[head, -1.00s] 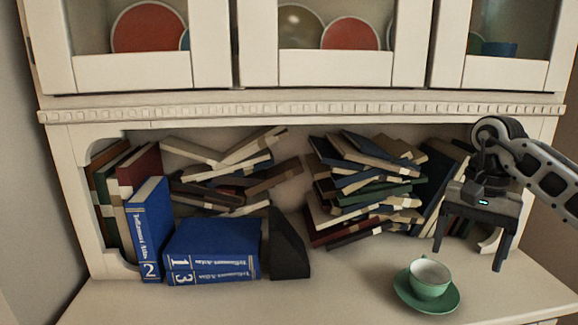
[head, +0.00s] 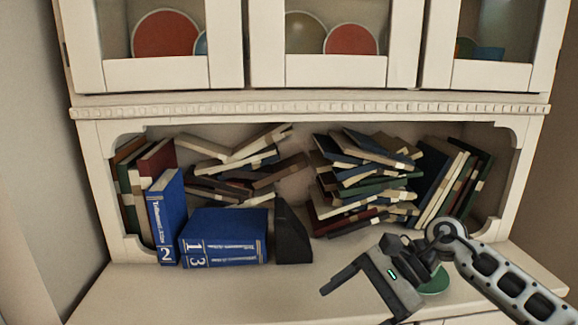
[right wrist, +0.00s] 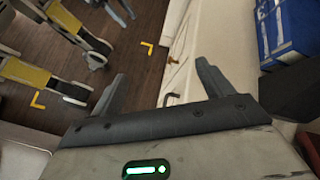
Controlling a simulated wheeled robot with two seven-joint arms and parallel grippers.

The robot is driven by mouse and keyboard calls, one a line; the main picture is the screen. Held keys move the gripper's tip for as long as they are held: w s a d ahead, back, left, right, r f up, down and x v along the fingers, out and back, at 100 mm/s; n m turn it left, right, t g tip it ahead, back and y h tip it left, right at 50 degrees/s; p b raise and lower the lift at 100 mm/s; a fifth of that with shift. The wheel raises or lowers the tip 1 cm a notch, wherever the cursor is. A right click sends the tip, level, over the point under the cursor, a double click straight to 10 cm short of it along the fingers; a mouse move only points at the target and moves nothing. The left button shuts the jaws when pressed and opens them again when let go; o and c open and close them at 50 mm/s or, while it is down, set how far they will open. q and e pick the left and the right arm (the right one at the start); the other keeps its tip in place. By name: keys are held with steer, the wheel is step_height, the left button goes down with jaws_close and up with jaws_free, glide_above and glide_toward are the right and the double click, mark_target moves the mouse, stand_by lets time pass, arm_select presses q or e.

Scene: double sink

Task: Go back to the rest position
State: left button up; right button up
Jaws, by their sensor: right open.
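My right gripper (head: 354,306) is open and empty. In the head view it is over the front of the cabinet's ledge, with its fingers pointing left and down. In the right wrist view its two fingers (right wrist: 162,80) stand wide apart with nothing between them. A green saucer (head: 436,284) shows partly behind my right wrist on the ledge. The cup is hidden behind my arm. My left gripper is in neither view.
Blue volumes 1 and 3 (head: 225,236) lie stacked beside upright volume 2 (head: 168,220). A black bookend (head: 292,238) stands right of them. Messy book piles (head: 365,175) fill the shelf behind. The ledge's front left (head: 150,295) is clear.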

steer(key=s+a+r+m+t+y, duration=0.2)
steer(key=s+a+r+m+y, duration=0.15)
steer(key=a+m+y, duration=0.5)
steer(key=d+f+m+t+h, duration=0.25)
steer(key=m+t, duration=0.35)
steer(key=m, duration=0.5)
steer(key=d+f+m+t+h+p, duration=0.1)
steer(key=d+m+t+h, duration=0.15)
steer(key=m+t, duration=0.65)
steer(key=d+f+m+t+h, duration=0.2)
steer(key=m+h, duration=0.2)
steer(key=m, duration=1)
steer(key=s+d+f+m+g+h, duration=0.2)
steer(key=s+f+m+g+h, duration=0.1)
steer(key=s+f+m, duration=0.3)
steer(key=s+d+f+m+g+h, duration=0.3)
steer(key=s+f+m, duration=0.4)
steer(key=m, duration=0.3)
steer(key=shift+d+f+p, duration=0.2)
steer(key=shift+f+p, duration=0.25)
steer(key=shift+f, duration=0.4)
